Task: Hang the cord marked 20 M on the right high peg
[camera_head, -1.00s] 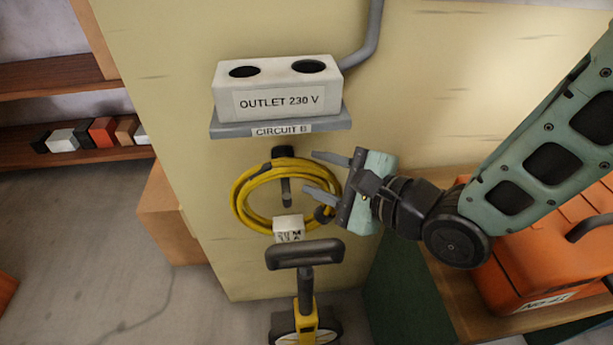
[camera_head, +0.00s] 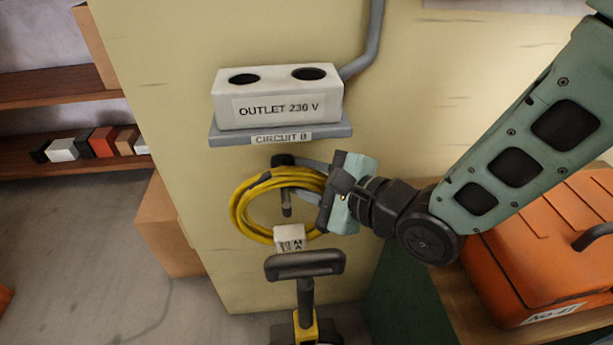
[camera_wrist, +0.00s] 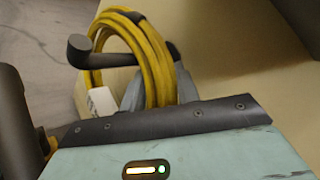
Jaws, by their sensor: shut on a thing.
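A coiled yellow cord (camera_head: 242,209) hangs on a dark peg (camera_head: 286,205) on the cream wall, below the outlet shelf. A white tag (camera_head: 289,238) hangs at the bottom of the coil; its print is too small to read. My gripper (camera_head: 312,180) is at the coil's right side, shut on the cord. The wrist view shows the yellow loops (camera_wrist: 152,62) between my fingers (camera_wrist: 158,88), with the peg (camera_wrist: 88,50) still passing through the coil. Part of the coil's right side is hidden by my gripper in the head view.
A white outlet box (camera_head: 279,97) sits on a grey shelf (camera_head: 280,134) marked CIRCUIT B just above. A dark-handled yellow device (camera_head: 305,265) stands close below the coil. An orange case (camera_head: 545,255) rests on a wooden surface at right.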

